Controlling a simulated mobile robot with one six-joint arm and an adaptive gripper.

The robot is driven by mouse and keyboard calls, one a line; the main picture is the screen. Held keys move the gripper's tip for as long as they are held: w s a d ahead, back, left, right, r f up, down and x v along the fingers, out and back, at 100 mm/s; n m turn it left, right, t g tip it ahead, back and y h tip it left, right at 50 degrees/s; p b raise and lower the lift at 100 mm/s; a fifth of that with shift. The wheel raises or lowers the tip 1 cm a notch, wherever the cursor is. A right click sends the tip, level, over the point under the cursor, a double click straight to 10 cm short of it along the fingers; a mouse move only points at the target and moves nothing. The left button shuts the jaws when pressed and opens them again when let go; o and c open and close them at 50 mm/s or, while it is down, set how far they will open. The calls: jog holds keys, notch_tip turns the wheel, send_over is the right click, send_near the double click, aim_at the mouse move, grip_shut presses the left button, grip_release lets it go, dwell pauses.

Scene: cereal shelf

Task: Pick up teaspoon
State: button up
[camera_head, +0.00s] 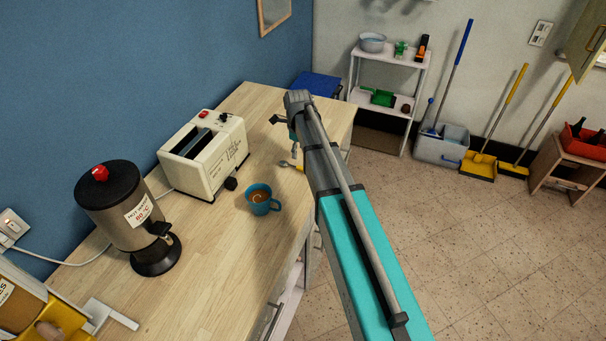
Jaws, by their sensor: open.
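The teaspoon (286,163) lies on the wooden counter near its right edge. Its grey end shows, and the rest is partly hidden by my arm. My gripper (285,135) is above the counter at the end of my arm, with its jaws apart and nothing seen between them. In the picture it appears just above the teaspoon and apart from it. The height of the gripper over the counter is hard to tell.
A blue mug (261,201) of brown drink stands left of the teaspoon. A cream toaster (207,155) and a dark hot-water urn (120,205) stand farther left on the counter (215,265). Something small and yellow (300,168) shows beside the spoon, partly hidden.

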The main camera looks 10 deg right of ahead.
aim_at(300, 166)
jog(key=shift+f+b, duration=0.95)
jog(key=shift+f, duration=0.25)
jog(key=shift+f, duration=0.15)
jog(key=f+b, duration=0.5)
jog(key=shift+s+d, duration=0.1)
jog(key=shift+d, duration=0.1)
jog(key=shift+r, duration=0.1)
grip_shut()
dwell(0.4)
